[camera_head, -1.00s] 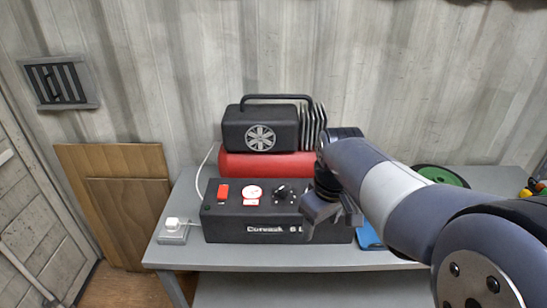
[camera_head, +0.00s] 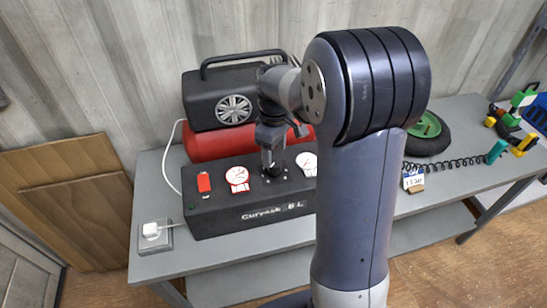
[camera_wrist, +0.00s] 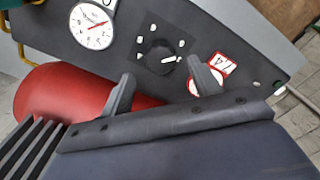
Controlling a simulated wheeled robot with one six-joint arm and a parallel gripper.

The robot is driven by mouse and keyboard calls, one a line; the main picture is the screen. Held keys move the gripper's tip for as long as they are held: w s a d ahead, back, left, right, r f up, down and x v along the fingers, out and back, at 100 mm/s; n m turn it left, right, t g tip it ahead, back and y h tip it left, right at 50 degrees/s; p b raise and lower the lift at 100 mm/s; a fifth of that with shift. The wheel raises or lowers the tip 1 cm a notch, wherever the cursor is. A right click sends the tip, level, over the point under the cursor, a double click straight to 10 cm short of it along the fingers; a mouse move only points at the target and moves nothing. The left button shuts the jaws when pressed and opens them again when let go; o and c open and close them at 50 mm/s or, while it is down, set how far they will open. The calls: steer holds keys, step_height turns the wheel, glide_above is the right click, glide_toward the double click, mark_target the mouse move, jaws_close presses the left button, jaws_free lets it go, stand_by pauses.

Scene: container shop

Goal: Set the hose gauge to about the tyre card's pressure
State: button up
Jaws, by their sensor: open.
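The black control box (camera_head: 265,213) stands on the grey bench, with a black knob (camera_wrist: 160,57) on its top. A white gauge (camera_head: 307,163) is right of the knob; it also shows in the wrist view (camera_wrist: 92,27), with a red needle. A red-rimmed gauge (camera_head: 237,175) is left of the knob, partly hidden by a finger in the wrist view. My gripper (camera_head: 271,160) points down above the knob, open and empty. Its fingers (camera_wrist: 162,85) do not visibly grip the knob. The tyre card (camera_head: 413,181) stands on the bench, its print too small to read surely.
A red switch (camera_head: 204,183) is at the box's left. The black compressor with red tank (camera_head: 200,145) stands behind.

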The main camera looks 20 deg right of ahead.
mark_target(275, 162)
steer(key=shift+f, duration=2.1)
steer(key=shift+c, duration=0.2)
steer(key=c, duration=0.9)
